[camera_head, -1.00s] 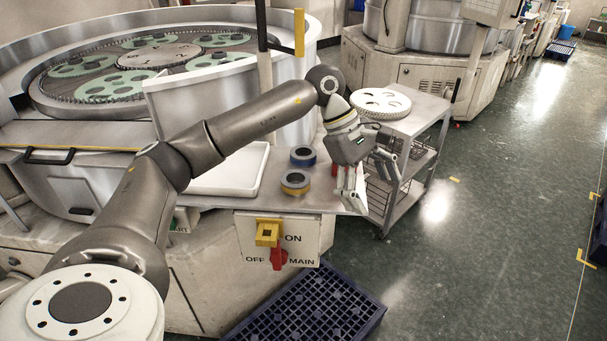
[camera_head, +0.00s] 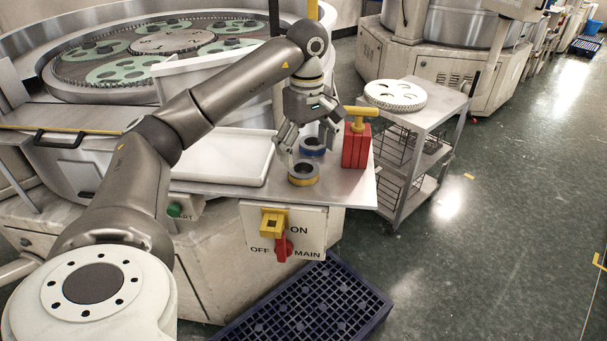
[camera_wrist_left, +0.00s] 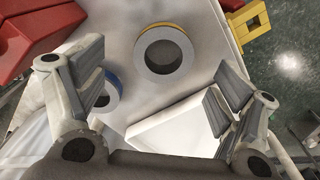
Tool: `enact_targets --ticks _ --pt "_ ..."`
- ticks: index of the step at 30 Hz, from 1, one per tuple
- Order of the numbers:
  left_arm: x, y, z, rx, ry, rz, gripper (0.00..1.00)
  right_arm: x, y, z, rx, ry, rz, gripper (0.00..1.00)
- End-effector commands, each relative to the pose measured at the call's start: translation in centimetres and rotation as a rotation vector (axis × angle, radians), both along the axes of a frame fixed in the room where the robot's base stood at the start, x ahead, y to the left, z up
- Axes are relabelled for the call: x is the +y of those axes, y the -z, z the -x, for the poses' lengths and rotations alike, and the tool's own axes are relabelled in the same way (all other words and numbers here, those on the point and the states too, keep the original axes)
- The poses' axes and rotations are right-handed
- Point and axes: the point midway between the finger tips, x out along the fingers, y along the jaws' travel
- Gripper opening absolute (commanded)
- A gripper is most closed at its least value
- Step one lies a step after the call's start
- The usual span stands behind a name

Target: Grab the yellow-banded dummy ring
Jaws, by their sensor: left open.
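The yellow-banded dummy ring (camera_head: 304,173) lies flat on the steel shelf, a grey ring with a dark hole and a yellow side band. In the left wrist view the ring (camera_wrist_left: 181,61) lies beyond and between the fingers. A blue-banded ring (camera_head: 312,147) lies just behind it, partly hidden by the gripper; it shows beside the left finger in the wrist view (camera_wrist_left: 107,97). My left gripper (camera_head: 306,145) is open and empty, pointing down above the rings, apart from the yellow-banded one. My right gripper is not in view.
A red block with a yellow T-handle (camera_head: 356,150) stands right of the rings. A white tray (camera_head: 222,157) lies to the left. The shelf's bare front edge (camera_head: 345,192) is above the switch panel (camera_head: 283,231). A wheeled cart (camera_head: 418,122) stands at right.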

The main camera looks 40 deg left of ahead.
Motion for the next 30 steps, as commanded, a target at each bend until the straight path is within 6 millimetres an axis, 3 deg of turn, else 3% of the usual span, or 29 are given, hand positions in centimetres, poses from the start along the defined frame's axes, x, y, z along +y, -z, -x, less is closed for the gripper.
enact_targets --ticks 12,21,30 --pt "0.6 4.6 0.5 0.004 0.000 -0.001 0.87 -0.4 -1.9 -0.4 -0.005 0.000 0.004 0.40" --pt "0.5 5.2 0.4 -0.001 0.000 0.000 0.87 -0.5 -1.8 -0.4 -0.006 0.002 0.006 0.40" --pt "0.5 5.2 0.4 0.000 0.000 0.000 0.48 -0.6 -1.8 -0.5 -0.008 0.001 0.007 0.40"
